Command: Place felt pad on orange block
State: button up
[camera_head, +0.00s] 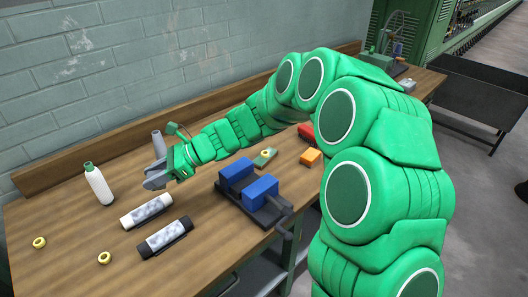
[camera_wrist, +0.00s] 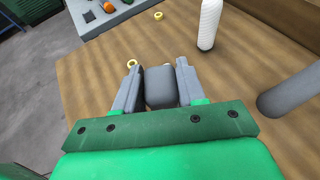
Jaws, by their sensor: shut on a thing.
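My gripper (camera_head: 158,178) is above the left part of the wooden bench. In the wrist view my gripper (camera_wrist: 158,88) has its two grey fingers on either side of a grey, rounded block-like pad (camera_wrist: 160,88), the felt pad, and is shut on it. In the head view the pad cannot be told apart from the fingers. The orange block (camera_head: 311,157) sits on the bench right of the blue-jawed vise, well to the right of my gripper and close to my arm. It does not show in the wrist view.
A white bottle (camera_head: 98,184) and a grey cylinder (camera_head: 158,145) stand near my gripper. The blue-jawed vise (camera_head: 235,174) and a green block (camera_head: 265,158) stand between gripper and orange block. Yellow rings (camera_head: 104,257) lie front left.

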jog(key=w+d+m+t, duration=0.2)
jog(key=w+d, duration=0.2)
jog(key=d, duration=0.3)
jog(key=w+d+r+m+t, duration=0.1)
jog(key=w+d+m+t, duration=0.2)
jog(key=d, duration=0.5)
jog(key=w+d+m+t, duration=0.1)
jog(key=w+d+t, duration=0.1)
jog(key=w+d, duration=0.4)
jog(key=w+d+r+m+t+h, duration=0.1)
jog(key=d+m+t+h, duration=0.15)
jog(key=d, duration=0.95)
jog(key=d+r+m+t+h, duration=0.1)
jog(key=d+m+t, duration=0.3)
jog(key=d, duration=0.8)
send_over(311, 154)
jog(key=f, duration=0.6)
jog(key=s+f, duration=0.1)
jog(key=f, duration=0.2)
jog(key=shift+f, duration=0.15)
jog(key=shift+w+f+g, duration=0.25)
jog(key=shift+w+f, duration=0.2)
jog(key=shift+f, duration=1.6)
jog(key=shift+f, duration=0.2)
jog(key=o, duration=1)
